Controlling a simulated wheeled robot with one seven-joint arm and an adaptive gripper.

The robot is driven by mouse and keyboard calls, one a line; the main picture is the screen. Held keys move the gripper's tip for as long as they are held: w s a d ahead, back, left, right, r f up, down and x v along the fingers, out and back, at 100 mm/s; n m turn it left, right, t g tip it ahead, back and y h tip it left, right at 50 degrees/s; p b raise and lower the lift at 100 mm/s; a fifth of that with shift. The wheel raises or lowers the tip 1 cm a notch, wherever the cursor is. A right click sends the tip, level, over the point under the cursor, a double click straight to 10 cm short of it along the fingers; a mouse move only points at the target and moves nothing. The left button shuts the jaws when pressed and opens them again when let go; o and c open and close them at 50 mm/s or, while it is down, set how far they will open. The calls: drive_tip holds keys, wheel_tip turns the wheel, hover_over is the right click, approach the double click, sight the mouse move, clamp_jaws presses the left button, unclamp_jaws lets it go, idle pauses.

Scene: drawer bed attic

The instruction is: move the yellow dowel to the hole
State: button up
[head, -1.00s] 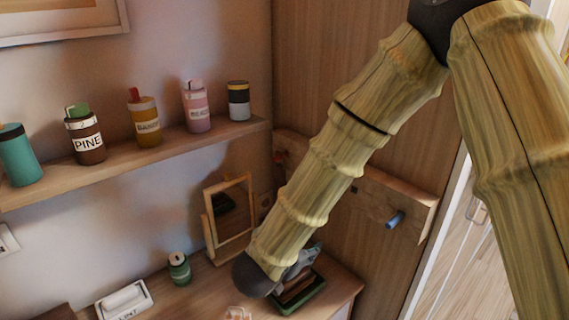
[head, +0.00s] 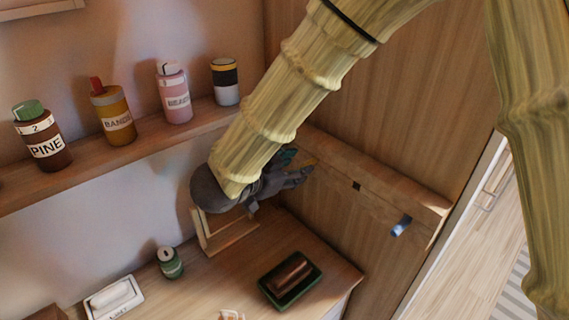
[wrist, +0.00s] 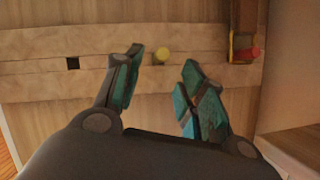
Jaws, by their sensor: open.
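The yellow dowel (wrist: 162,55) sticks out of a wooden rail in the wrist view, between my open fingers. A little of its yellow shows by the fingertips in the head view (head: 312,162). My gripper (wrist: 163,68) is open around the dowel's line of sight; I cannot tell whether a finger touches it. In the head view my gripper (head: 298,166) is at the rail on the wooden panel. A dark square hole (wrist: 72,63) is left of the dowel in the wrist view. The hole also shows in the head view (head: 356,185), right of my gripper.
A blue dowel (head: 401,226) sits farther right on the rail (head: 425,207). A red dowel (wrist: 248,55) is right of the yellow one in the wrist view. A dark tray (head: 290,279) lies on the desk below. Several labelled jars stand on the shelf (head: 100,165).

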sight(307, 163)
drive_tip(key=shift+p+x, duration=0.7)
drive_tip(key=shift+x, duration=1.75)
drive_tip(key=c, duration=0.8)
clamp_jaws()
